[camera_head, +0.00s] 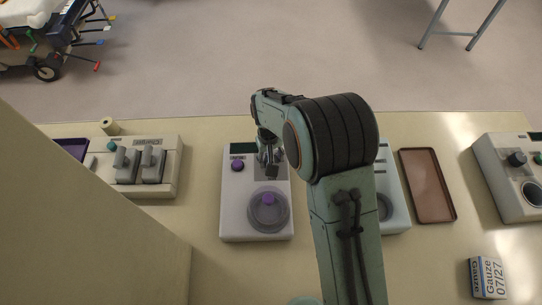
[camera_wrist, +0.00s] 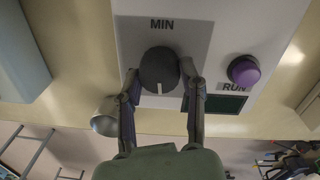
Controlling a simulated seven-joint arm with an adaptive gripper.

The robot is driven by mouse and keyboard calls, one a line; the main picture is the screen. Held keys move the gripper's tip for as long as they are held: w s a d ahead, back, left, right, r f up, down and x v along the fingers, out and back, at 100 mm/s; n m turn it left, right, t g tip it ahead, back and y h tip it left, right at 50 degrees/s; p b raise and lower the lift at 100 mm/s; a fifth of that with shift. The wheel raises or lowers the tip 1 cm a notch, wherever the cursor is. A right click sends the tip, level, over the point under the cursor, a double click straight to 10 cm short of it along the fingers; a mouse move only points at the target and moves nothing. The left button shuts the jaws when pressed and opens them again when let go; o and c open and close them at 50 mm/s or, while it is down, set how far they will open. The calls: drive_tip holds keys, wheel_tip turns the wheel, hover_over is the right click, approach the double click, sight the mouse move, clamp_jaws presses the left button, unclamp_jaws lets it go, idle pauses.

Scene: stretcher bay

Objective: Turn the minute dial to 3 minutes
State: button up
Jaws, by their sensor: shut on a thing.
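The minute dial (camera_wrist: 159,66) is a dark round knob below the label "MIN" on a grey panel in the wrist view. A pale pointer mark on it faces the bottom of that picture. No minute numbers are readable. My gripper (camera_wrist: 159,76) has one finger on each side of the dial and is shut on it. In the head view my gripper (camera_head: 269,161) reaches down to the upper right of a white device (camera_head: 233,205), and the dial is mostly hidden there.
The purple RUN button (camera_wrist: 243,70) sits close beside the dial, near a dark display (camera_wrist: 225,104). A round clear lid (camera_head: 268,222) with a purple knob lies lower on the device. A brown tray (camera_head: 427,210) and a gauze box (camera_head: 487,278) are to the right.

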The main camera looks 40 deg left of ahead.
drive_tip(key=shift+f+n, duration=0.1)
drive_tip(key=shift+n, duration=1.4)
drive_tip(key=o, duration=1.2)
drive_tip(key=shift+c, duration=0.2)
wheel_tip(320, 180, up, 12)
drive_tip(key=shift+s, duration=0.3)
